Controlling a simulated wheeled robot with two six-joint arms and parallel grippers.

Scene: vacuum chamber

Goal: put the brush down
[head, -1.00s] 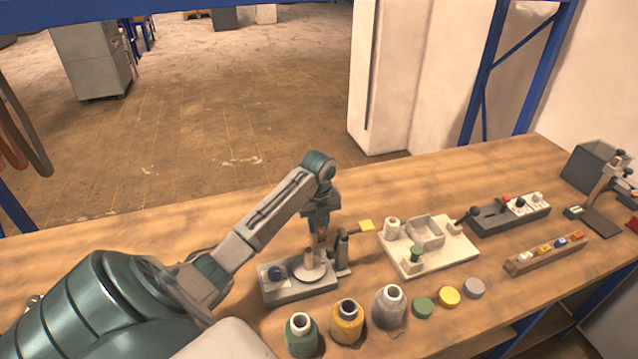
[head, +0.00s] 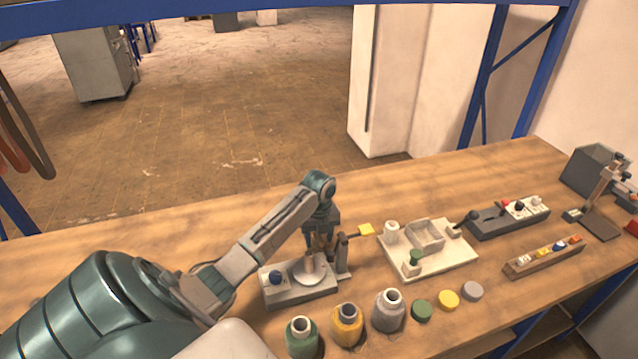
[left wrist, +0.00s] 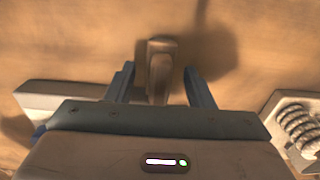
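My left gripper (head: 320,243) is low over the grey base unit (head: 285,296), beside a pale round disc (head: 309,278). A tan upright piece (head: 309,263) stands at the disc; I cannot tell whether it is the brush. In the left wrist view, my left gripper (left wrist: 158,88) has its two fingers apart. A brown, post-like piece (left wrist: 160,68) shows between them, with a gap on both sides. Whether this is the brush's handle is unclear, and its lower end is hidden by the gripper body. No other brush can be made out. My right gripper is not in view.
A cream tray (head: 432,262) is farther right. The bench's back left (head: 150,235) is clear.

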